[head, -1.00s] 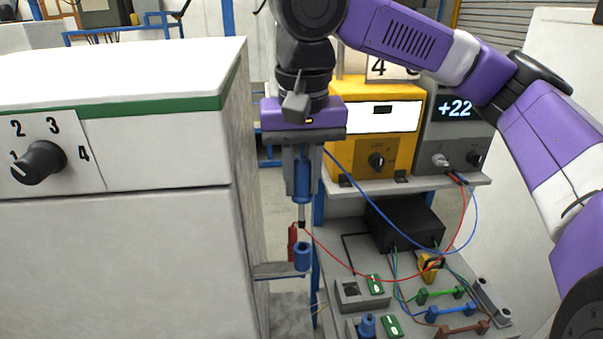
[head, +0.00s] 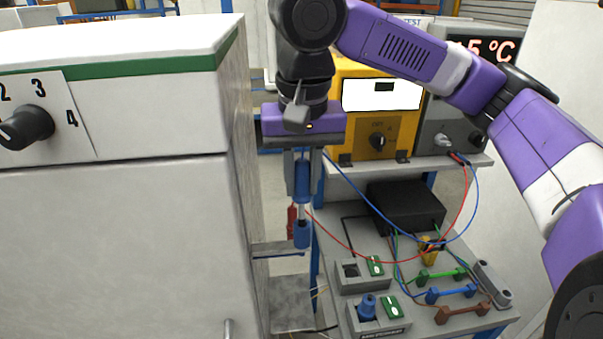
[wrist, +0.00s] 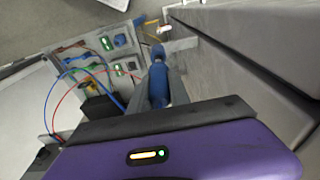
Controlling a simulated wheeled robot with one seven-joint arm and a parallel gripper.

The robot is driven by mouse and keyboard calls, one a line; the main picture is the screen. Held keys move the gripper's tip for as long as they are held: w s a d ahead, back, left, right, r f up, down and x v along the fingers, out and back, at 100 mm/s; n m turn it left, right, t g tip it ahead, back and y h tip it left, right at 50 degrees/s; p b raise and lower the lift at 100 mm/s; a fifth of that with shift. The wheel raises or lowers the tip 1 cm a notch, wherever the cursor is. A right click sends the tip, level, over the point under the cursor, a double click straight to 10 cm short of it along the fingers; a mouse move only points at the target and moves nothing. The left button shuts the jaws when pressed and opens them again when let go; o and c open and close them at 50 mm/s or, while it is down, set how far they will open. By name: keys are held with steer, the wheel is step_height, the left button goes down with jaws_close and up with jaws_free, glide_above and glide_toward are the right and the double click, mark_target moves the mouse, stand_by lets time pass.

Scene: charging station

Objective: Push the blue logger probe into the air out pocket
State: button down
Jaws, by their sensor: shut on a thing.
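My gripper (head: 303,190) points straight down beside the white cabinet and is shut on the blue logger probe (head: 303,180). The probe is upright, with its thin silver shaft (head: 302,212) below the blue handle. In the wrist view its blue handle (wrist: 158,88) sits between the fingers. Directly under it is a blue cylinder-shaped pocket (head: 302,236) near the cabinet's side. The shaft's lower end meets the mouth of this pocket and its black tip is hidden. How deep it sits I cannot tell. A red pocket (head: 292,219) stands just behind and to the left.
The white cabinet (head: 120,230) stands close on the left, with a ledge (head: 275,249) on its side.

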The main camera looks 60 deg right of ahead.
mark_target(303, 164)
steer(key=shift+f+b, duration=1)
steer(key=shift+f, duration=0.95)
steer(key=c, duration=1.1)
jaws_free()
steer(key=shift+c, duration=0.2)
steer(key=shift+s+a+r+b, duration=0.1)
steer(key=shift+a+r, duration=0.05)
steer(key=shift+r, duration=1.15)
steer(key=shift+s+a+r+b, duration=0.1)
steer(key=shift+r, duration=1.15)
steer(key=shift+s+a+r+b, duration=0.1)
steer(key=shift+a+r, duration=0.05)
steer(key=shift+r, duration=1.15)
